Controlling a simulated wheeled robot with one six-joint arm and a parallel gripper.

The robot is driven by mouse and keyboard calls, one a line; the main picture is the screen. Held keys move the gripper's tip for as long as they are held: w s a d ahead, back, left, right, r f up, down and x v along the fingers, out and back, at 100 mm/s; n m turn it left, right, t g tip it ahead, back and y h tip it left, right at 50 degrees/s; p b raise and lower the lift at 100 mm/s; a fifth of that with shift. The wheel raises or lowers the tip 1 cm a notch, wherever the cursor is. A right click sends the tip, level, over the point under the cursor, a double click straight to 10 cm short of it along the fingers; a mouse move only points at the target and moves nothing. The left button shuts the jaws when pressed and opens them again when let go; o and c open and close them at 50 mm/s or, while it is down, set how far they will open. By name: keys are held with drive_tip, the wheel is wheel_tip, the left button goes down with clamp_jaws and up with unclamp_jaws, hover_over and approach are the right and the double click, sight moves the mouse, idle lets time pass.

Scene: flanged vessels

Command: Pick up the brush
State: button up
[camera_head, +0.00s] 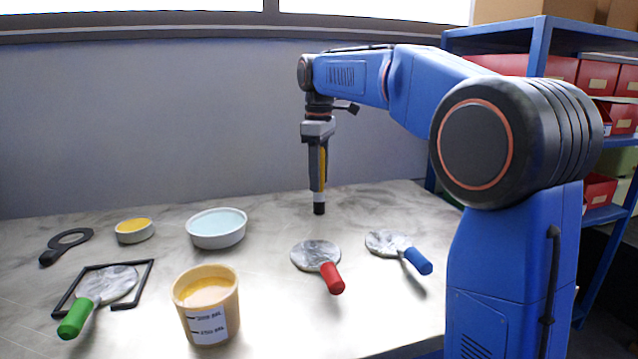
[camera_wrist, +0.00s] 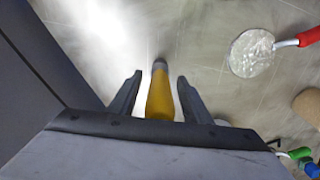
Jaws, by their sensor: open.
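The brush (camera_head: 323,168) has a yellow handle, a pale collar and a black tip, and is upright with its tip down over the back of the table. In the wrist view the brush (camera_wrist: 160,98) lies between the two dark fingers of my gripper (camera_wrist: 160,76), with a narrow gap visible on each side. In the head view my gripper (camera_head: 316,165) points down around the brush's upper part and hides some of it. The gripper is open. I cannot tell whether the black tip touches the table.
The marbled table (camera_head: 390,305) also holds a red-handled disc (camera_head: 315,254), a blue-handled disc (camera_head: 388,243), a green-handled disc (camera_head: 108,284) on a black frame, a tan tub (camera_head: 207,300), a pale blue bowl (camera_head: 216,230), a yellow dish (camera_head: 134,231) and a black ring tool (camera_head: 68,244). Shelves (camera_head: 545,45) stand right.

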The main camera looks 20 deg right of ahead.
drive_tip(key=shift+f, duration=0.2)
clamp_jaws()
drive_tip(key=shift+r, duration=0.1)
wheel_tip(320, 180, up, 10)
drive_tip(key=shift+f, duration=0.1)
idle(0.4)
